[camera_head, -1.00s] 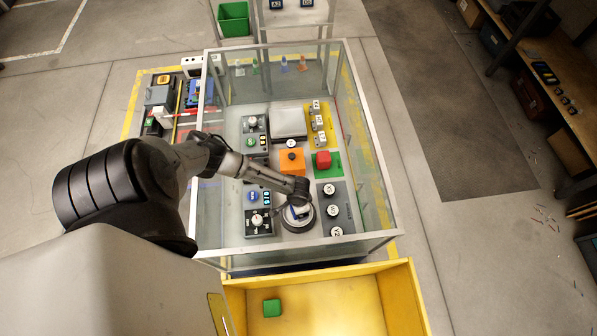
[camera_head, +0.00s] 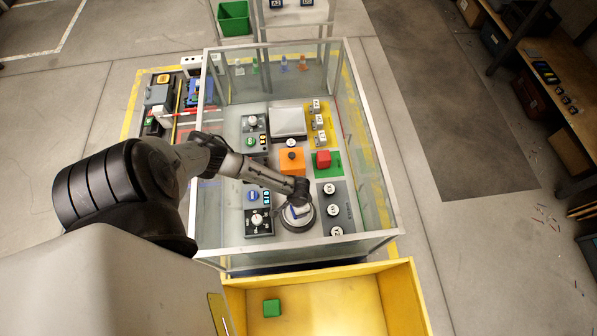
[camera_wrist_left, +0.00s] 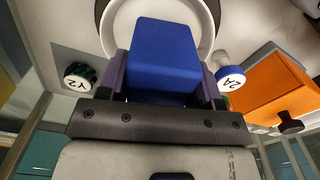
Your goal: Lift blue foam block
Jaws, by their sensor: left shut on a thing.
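The blue foam block (camera_wrist_left: 165,58) is between the two fingers of my left gripper (camera_wrist_left: 164,82) in the left wrist view. The gripper is shut on it, with a finger against each side. Behind the block is a round white dish (camera_wrist_left: 205,28). In the head view my left gripper (camera_head: 297,205) is over the round grey dish (camera_head: 299,222) inside the glass-walled enclosure, and my wrist mostly hides the block. I cannot tell whether the block touches the dish. My right gripper is not in view.
Glass walls with a grey frame (camera_head: 398,215) surround the bench. Close by are a red block on a green pad (camera_head: 328,170), an orange box (camera_head: 291,161) and a dark panel with white knobs (camera_head: 343,214). A yellow bin (camera_head: 340,305) holding a green block (camera_head: 272,308) stands in front.

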